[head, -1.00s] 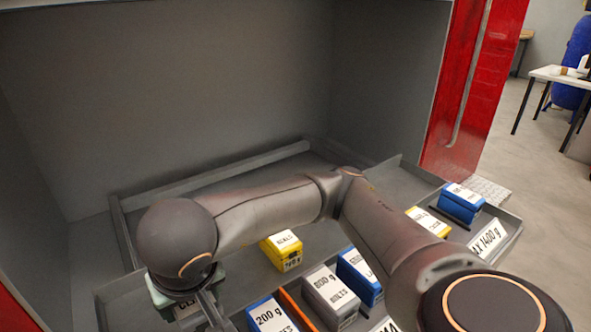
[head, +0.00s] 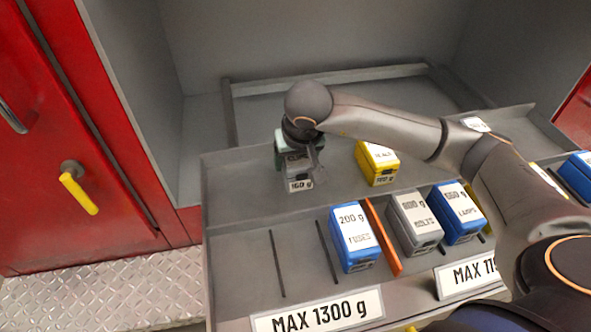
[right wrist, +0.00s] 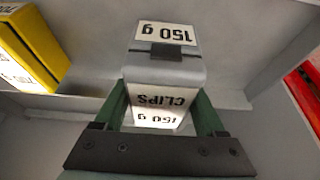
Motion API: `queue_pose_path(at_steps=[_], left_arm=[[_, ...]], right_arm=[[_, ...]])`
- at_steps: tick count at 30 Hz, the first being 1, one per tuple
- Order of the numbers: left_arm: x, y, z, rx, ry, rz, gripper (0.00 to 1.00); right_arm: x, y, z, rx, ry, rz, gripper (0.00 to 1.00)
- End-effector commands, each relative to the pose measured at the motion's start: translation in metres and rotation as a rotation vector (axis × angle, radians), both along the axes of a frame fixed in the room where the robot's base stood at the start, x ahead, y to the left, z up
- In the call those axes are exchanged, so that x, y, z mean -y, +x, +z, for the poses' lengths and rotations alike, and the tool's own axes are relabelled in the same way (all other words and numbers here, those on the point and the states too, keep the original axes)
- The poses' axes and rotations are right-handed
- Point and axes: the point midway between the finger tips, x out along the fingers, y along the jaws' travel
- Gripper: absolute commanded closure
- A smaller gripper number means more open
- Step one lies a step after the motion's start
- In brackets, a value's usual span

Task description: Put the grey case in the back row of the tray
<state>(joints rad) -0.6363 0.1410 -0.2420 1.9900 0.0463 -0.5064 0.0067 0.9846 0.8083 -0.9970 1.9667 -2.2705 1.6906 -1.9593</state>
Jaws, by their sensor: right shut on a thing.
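A small grey case (head: 299,183) labelled clips, 150 g, is in the back row of the tray (head: 232,180), left of a yellow case. My right gripper (head: 302,150) is above it, shut on it. In the right wrist view the grey case (right wrist: 163,68) sits between the green fingers (right wrist: 160,112), its labels showing. I cannot tell whether its underside touches the tray floor. Another grey case (head: 415,222), labelled bolts, stands in the front row. My left gripper is not in view.
The yellow case (head: 378,163) stands in the back row; it also shows in the right wrist view (right wrist: 32,45). A blue fuses case (head: 353,238), an orange divider (head: 383,236) and a blue lamps case (head: 457,212) are in front. The front-left slots are empty.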

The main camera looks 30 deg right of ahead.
Motion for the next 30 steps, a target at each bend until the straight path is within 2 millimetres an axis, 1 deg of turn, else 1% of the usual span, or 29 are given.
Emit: queue_pose_path(at_steps=[4,6,9,18,22,23,27,30], left_arm=[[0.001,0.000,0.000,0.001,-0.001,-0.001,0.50],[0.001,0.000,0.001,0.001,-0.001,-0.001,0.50],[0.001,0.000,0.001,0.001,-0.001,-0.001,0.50],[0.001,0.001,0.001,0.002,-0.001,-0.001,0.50],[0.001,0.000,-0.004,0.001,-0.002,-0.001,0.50],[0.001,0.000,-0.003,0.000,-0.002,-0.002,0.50],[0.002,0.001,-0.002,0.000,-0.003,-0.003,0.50],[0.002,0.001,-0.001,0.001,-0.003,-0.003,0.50]], right_arm=[[0.006,0.008,-0.015,-0.002,-0.001,-0.003,0.91],[0.005,0.006,-0.027,-0.005,0.000,0.000,0.91],[0.004,0.007,-0.037,-0.002,0.001,-0.001,0.91],[0.004,0.008,-0.040,0.002,0.001,-0.001,0.91],[0.004,0.007,-0.045,0.002,0.000,-0.001,0.91],[0.004,0.007,-0.044,0.001,0.000,0.000,0.26],[0.004,0.007,-0.043,0.000,0.000,-0.001,0.10],[0.004,0.007,-0.043,0.000,0.000,-0.001,0.00]])
